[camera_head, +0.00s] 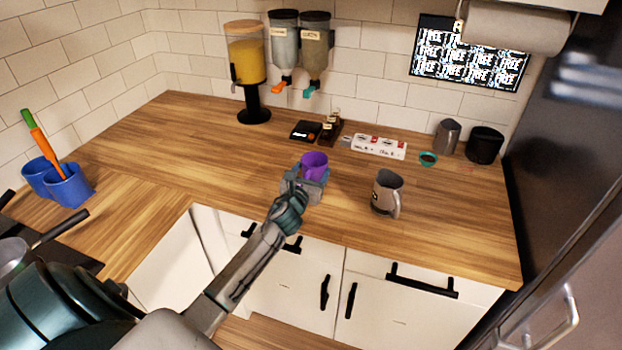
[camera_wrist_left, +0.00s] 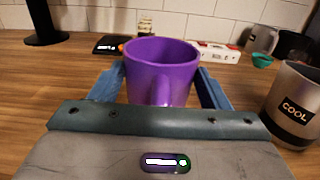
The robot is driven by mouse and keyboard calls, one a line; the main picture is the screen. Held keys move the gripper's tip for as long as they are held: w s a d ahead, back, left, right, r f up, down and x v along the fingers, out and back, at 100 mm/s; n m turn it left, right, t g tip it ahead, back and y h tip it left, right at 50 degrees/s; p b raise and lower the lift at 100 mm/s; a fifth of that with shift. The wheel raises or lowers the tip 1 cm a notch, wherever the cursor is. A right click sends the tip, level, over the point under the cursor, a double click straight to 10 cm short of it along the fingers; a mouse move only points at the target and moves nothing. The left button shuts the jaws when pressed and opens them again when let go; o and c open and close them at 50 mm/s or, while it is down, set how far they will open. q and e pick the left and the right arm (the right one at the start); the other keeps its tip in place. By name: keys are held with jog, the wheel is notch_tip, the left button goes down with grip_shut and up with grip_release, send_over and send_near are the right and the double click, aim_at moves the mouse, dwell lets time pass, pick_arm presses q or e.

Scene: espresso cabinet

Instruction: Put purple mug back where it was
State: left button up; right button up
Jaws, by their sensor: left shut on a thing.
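The purple mug (camera_head: 314,165) is upright over the wooden counter near its front edge. My left gripper (camera_head: 306,178) is shut on it, with the arm reaching in from the lower left. In the left wrist view the purple mug (camera_wrist_left: 162,72) sits between the two blue fingers of the left gripper (camera_wrist_left: 160,90). I cannot tell whether the mug's base touches the counter. My right gripper is not in view.
A grey pitcher (camera_head: 386,192) stands just right of the mug. Behind are a black scale (camera_head: 305,131), a white box (camera_head: 378,147) and a teal cup (camera_head: 428,159). Blue cups (camera_head: 68,187) stand far left. The counter (camera_head: 180,150) left of the mug is clear.

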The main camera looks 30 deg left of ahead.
pick_arm(q)
jog(key=shift+f, duration=1.1)
jog(key=shift+f+b, duration=0.1)
jog(key=shift+b, duration=0.25)
jog(key=o, duration=1.3)
